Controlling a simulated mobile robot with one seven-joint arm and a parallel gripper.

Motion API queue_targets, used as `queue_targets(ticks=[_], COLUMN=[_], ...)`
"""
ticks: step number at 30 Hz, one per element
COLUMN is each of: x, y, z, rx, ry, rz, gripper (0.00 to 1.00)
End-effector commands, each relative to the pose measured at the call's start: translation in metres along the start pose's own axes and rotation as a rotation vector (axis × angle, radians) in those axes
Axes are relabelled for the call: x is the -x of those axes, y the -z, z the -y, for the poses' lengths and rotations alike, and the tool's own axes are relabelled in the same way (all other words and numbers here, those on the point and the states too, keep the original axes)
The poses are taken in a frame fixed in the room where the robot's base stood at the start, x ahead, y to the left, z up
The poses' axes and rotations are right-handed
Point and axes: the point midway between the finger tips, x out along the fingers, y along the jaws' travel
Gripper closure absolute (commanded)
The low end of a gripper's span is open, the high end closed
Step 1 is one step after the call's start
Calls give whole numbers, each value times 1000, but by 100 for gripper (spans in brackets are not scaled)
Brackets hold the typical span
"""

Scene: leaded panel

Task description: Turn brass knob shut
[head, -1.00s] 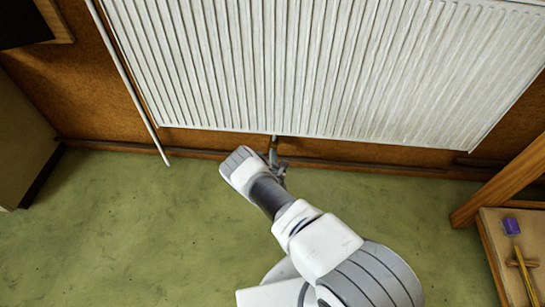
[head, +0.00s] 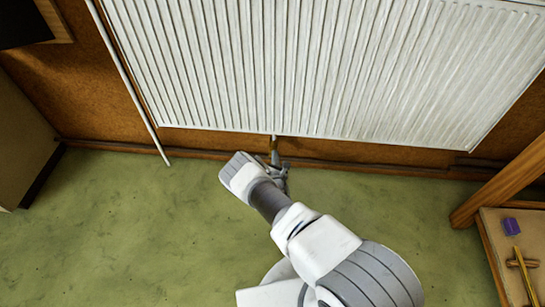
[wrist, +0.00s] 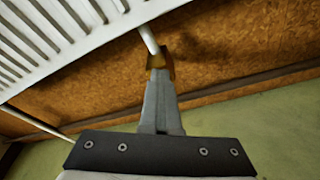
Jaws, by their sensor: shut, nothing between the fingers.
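The brass knob (wrist: 155,61) shows in the wrist view at the lower end of a white pipe, under the radiator. My gripper (wrist: 161,78) is shut and empty, with its fingertips right at the knob and covering its lower part. I cannot tell whether they touch it. In the head view my gripper (head: 275,161) points toward the wall below the radiator, and the knob is a small brownish spot just beyond the fingertips. How far the knob is turned cannot be made out.
The white ribbed radiator (head: 300,65) hangs on the brown wall just above. A thin white pipe (head: 130,85) runs down at left. A wooden-framed board with a purple item (head: 511,226) stands at right. Green floor (head: 120,235) is open around my arm.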

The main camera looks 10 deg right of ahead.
Motion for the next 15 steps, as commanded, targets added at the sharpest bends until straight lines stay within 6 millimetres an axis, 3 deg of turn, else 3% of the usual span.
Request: queue_targets(ticks=[15], x=[0], y=[3], z=[14], rx=[0], ry=[2], rz=[-1], gripper=[100])
